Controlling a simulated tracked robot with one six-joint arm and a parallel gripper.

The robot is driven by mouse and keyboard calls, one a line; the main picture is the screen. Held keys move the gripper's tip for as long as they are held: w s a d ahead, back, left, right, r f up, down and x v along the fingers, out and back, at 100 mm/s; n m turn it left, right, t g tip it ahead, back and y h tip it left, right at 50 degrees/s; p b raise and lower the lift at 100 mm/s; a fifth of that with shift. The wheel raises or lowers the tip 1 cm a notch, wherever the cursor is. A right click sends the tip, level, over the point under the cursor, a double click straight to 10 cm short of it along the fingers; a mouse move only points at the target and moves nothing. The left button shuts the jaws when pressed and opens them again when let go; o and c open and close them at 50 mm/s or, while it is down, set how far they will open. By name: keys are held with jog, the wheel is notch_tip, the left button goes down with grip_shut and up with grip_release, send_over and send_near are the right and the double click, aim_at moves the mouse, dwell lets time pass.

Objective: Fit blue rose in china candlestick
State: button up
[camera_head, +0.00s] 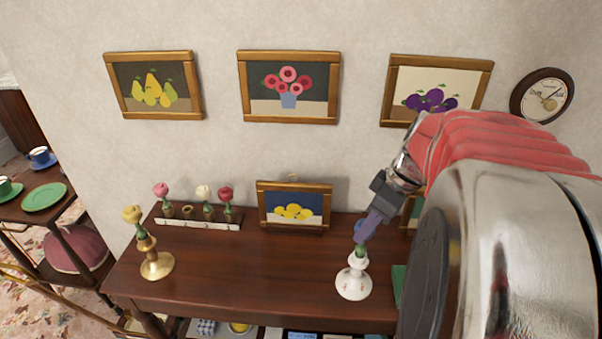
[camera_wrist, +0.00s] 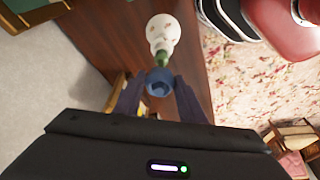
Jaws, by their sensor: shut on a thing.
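The white china candlestick (camera_head: 353,282) stands upright on the right part of the wooden shelf top; small markings show on it in the wrist view (camera_wrist: 164,33). My gripper (camera_head: 364,229) is directly above it, shut on the blue rose, with a finger on each side of the bloom. The blue rose (camera_wrist: 159,84) points its green stem at the candlestick's top. The stem's lower end meets the candlestick's mouth in both views; I cannot tell how deep it sits. In the head view the fingers partly hide the bloom.
A brass candlestick (camera_head: 157,262) with a yellow rose stands at the left end of the shelf top (camera_head: 240,265). A rack (camera_head: 198,223) with several roses and a small lemon picture (camera_head: 294,206) stand along the wall. The shelf's middle is clear.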

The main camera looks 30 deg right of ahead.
jog(key=shift+f, duration=0.25)
jog(key=o, duration=1)
jog(key=shift+c, duration=0.2)
jog(key=shift+r, duration=0.15)
jog(key=v, duration=1.3)
jog(key=shift+s+r, duration=0.15)
jog(key=shift+r, duration=0.05)
